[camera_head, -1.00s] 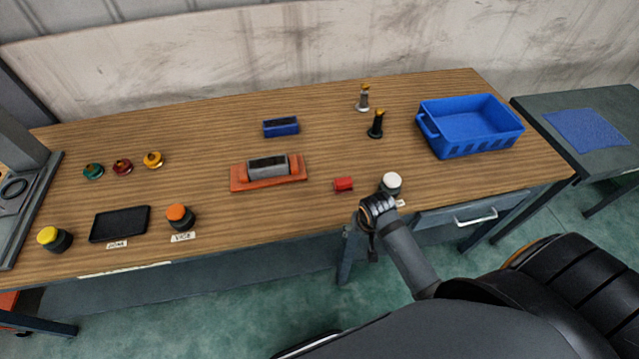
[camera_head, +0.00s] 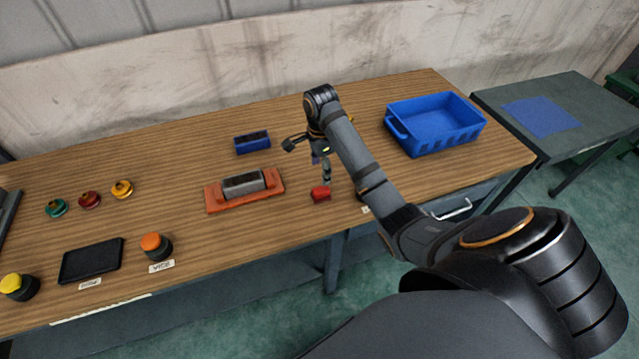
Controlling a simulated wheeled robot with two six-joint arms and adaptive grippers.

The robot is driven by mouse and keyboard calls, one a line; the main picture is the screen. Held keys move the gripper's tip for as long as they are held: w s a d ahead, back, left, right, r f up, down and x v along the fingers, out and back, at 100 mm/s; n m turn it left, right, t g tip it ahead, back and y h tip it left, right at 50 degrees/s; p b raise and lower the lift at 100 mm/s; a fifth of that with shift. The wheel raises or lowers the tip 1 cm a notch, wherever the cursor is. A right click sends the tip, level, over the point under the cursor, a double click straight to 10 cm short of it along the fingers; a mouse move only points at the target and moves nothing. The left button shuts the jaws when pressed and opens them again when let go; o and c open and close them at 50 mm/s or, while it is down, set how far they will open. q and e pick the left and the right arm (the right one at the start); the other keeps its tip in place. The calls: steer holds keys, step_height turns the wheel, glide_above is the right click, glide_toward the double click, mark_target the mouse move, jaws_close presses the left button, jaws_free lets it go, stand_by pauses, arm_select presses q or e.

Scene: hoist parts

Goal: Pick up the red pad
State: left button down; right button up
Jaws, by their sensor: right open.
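The red pad (camera_head: 320,194) is a small red block lying on the wooden table, right of the orange vise base. My right gripper (camera_head: 308,163) is open and empty, pointing down above and just behind the pad. One fingertip shows close over the pad's top edge; the other finger sticks out to the left. I cannot tell whether a finger touches the pad. My left gripper is not in view.
The orange base with a grey block (camera_head: 243,184) stands left of the pad. A blue block (camera_head: 252,142) lies behind it. A blue crate (camera_head: 436,152) stands at the right. A black tray (camera_head: 92,260) and an orange-topped button (camera_head: 156,246) are at the front left.

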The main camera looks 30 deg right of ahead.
mark_target(321, 190)
step_height(321, 190, down, 6)
steer(key=b, duration=0.5)
steer(key=shift+r, duration=0.25)
step_height(321, 190, down, 5)
steer(key=b, duration=0.4)
steer(key=shift+w+f+b, duration=0.1)
steer(key=shift+b, duration=0.3)
steer(key=shift+d, duration=0.1)
steer(key=shift+c, duration=0.4)
jaws_close()
